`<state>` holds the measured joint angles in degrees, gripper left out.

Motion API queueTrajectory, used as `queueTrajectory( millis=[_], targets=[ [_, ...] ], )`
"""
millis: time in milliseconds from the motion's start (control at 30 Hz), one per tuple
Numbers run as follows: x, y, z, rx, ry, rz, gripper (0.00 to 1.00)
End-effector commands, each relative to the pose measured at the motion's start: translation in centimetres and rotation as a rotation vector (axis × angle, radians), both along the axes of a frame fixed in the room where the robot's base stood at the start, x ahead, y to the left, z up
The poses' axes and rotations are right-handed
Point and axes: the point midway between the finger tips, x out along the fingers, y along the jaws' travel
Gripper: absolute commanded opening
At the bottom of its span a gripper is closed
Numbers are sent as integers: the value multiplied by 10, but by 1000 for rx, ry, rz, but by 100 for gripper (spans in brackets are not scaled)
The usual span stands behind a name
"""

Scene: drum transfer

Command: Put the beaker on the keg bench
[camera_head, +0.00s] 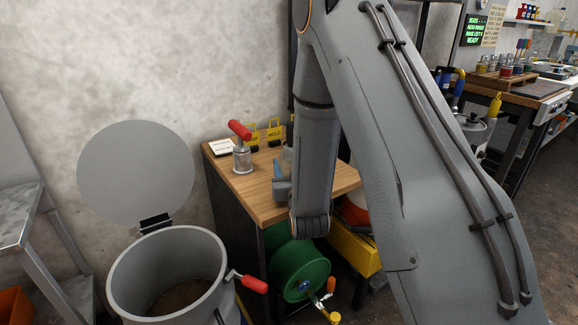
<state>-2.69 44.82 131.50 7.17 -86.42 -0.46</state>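A wooden-topped bench (262,209) stands against the wall in the middle of the head view; I take it for the keg bench, but cannot confirm it. A small greyish, glassy shape (287,159) shows just left of my arm above the bench top. It may be the beaker, but my arm hides most of it. A blue-grey part that looks like my gripper (281,188) shows beside my forearm, just below that shape. Its fingers are mostly hidden, so I cannot see whether it is open or holds anything.
My arm blocks the centre right.

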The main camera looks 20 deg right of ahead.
Motion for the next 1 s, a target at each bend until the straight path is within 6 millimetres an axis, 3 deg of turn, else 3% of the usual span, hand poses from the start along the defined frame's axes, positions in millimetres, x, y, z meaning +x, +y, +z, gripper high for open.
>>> queueTrajectory(
  millis=[33, 67, 167, 567, 767, 1000],
  targets=[
    [0, 0, -3, 0, 1, 0, 29],
    [0, 0, -3, 0, 1, 0, 52],
    [0, 0, -2, 0, 1, 0, 69],
    [-2, 0, 2, 0, 1, 0, 69],
    [-34, 3, 0, 0, 4, 0, 69],
    [-84, 7, 0, -1, 4, 2, 69]
  ],
)
